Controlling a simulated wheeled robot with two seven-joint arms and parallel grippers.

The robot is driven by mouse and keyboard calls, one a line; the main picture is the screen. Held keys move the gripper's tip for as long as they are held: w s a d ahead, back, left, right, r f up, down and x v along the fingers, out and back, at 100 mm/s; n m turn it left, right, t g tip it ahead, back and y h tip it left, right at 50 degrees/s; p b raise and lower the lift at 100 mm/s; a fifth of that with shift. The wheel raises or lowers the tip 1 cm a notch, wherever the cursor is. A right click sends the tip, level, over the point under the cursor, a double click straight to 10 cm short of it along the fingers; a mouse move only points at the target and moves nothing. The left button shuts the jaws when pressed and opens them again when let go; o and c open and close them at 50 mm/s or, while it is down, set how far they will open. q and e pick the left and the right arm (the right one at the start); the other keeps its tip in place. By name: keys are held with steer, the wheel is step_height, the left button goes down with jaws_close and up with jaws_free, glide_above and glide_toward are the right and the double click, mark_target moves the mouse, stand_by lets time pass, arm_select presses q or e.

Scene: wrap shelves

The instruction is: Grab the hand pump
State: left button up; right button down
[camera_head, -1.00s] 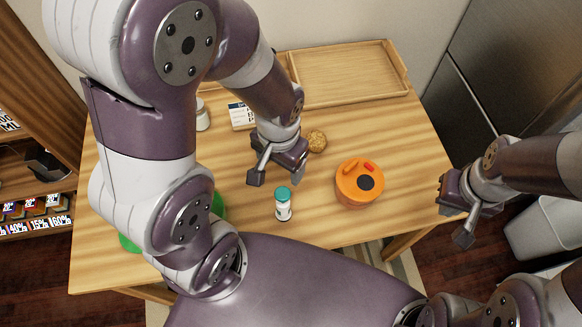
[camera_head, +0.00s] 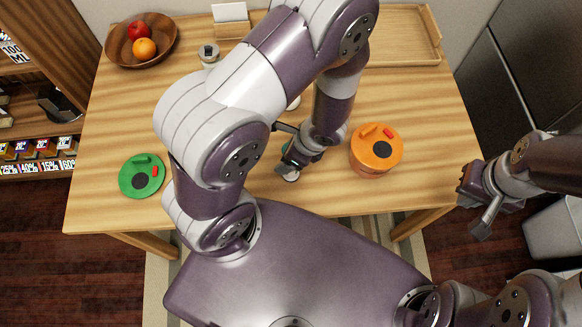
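I cannot surely name any one thing as the hand pump. A similar green device (camera_head: 138,180) lies at the table's front left. My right gripper (camera_head: 474,208) is open and empty, beyond the table's right edge.
A wooden bowl (camera_head: 119,50) with fruit stands at the back left. A small jar (camera_head: 209,62) and a card holder (camera_head: 231,26) are at the back. A wooden tray (camera_head: 434,35) is at the back right. My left arm hides the table's middle.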

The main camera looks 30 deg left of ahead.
arm_select(q)
steer(key=shift+a+f, duration=0.2)
steer(key=shift+f, duration=0.1)
steer(key=shift+d, duration=0.1)
steer(key=c, duration=0.5)
jaws_close()
steer(key=shift+r, duration=0.1)
